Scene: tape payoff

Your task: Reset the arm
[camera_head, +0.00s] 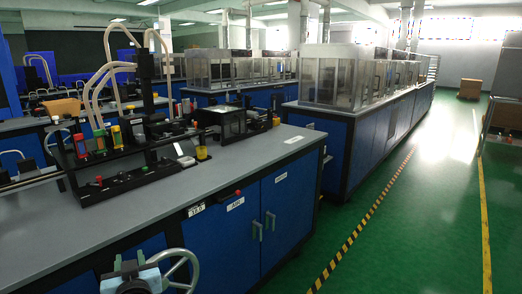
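My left gripper (129,263) shows at the bottom left edge, low in front of the blue cabinet. Its two dark fingertips stand apart, with nothing clearly seen between them. A grey spoked wheel (181,262) is just right of it; whether they touch I cannot tell. My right gripper is not in view.
A grey-topped bench (130,232) with blue cabinet doors (236,240) bears a black machine (120,178) with pale hoses and a yellow cup (201,152). Another blue bench (352,140) carries clear enclosures. The green floor (432,225) at right is clear, with striped tape (362,222).

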